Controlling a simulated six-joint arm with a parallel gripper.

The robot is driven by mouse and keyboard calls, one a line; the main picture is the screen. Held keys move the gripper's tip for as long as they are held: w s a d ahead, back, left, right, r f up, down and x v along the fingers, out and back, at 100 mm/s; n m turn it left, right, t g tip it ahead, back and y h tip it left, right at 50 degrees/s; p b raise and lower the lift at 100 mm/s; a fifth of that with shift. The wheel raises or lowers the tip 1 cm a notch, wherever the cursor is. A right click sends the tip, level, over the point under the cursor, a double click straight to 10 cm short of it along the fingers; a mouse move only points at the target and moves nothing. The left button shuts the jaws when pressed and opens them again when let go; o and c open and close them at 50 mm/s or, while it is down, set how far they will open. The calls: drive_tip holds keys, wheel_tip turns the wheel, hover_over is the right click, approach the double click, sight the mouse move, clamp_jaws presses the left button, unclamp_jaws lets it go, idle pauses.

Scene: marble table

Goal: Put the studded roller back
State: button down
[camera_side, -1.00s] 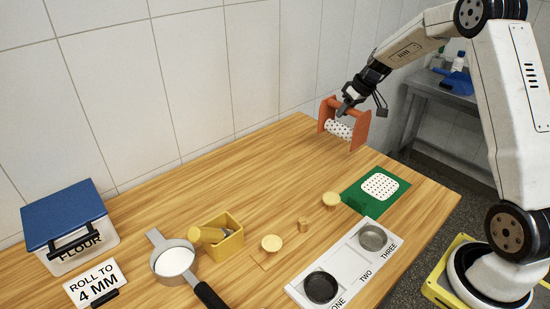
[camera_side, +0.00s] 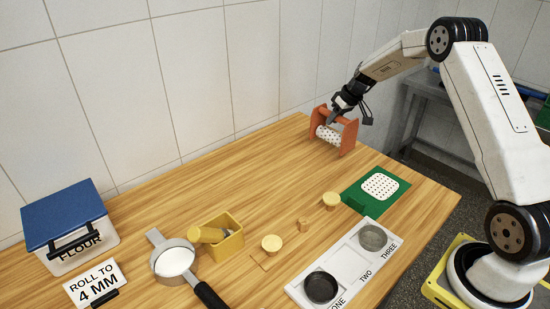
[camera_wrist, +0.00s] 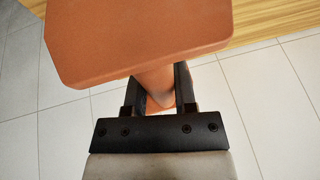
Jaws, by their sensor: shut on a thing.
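The studded roller (camera_side: 328,135) is a white dotted cylinder held between two orange end plates, with an orange bar across the top. My gripper (camera_side: 333,118) is shut on that top bar, at the far right end of the wooden table. The roller hangs upright under the gripper, at or just above the table top; I cannot tell if it touches. In the wrist view, one orange end plate (camera_wrist: 140,38) fills the top and the bar (camera_wrist: 157,82) runs between my gripper's black fingers (camera_wrist: 159,92). The plate hides the white cylinder there.
A green tray with a white dotted sheet (camera_side: 380,187) lies in front of the roller. Dough discs (camera_side: 331,199), a white numbered board (camera_side: 345,262), a yellow box (camera_side: 225,245), a sieve (camera_side: 174,262), a sign (camera_side: 95,283) and a flour bin (camera_side: 70,228) stand further left and nearer. Wood around the roller is clear.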

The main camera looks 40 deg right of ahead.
sight(331, 130)
drive_tip(key=shift+w+d+f, duration=0.2)
drive_tip(key=shift+w+f, duration=0.25)
drive_tip(key=shift+f, duration=1.3)
drive_tip(key=shift+f, duration=0.35)
drive_tip(key=shift+c, duration=2)
unclamp_jaws()
drive_tip(key=shift+s+f, duration=0.1)
drive_tip(key=shift+r, duration=0.2)
drive_tip(key=shift+v, duration=3.9)
drive_tip(key=shift+d, duration=0.1)
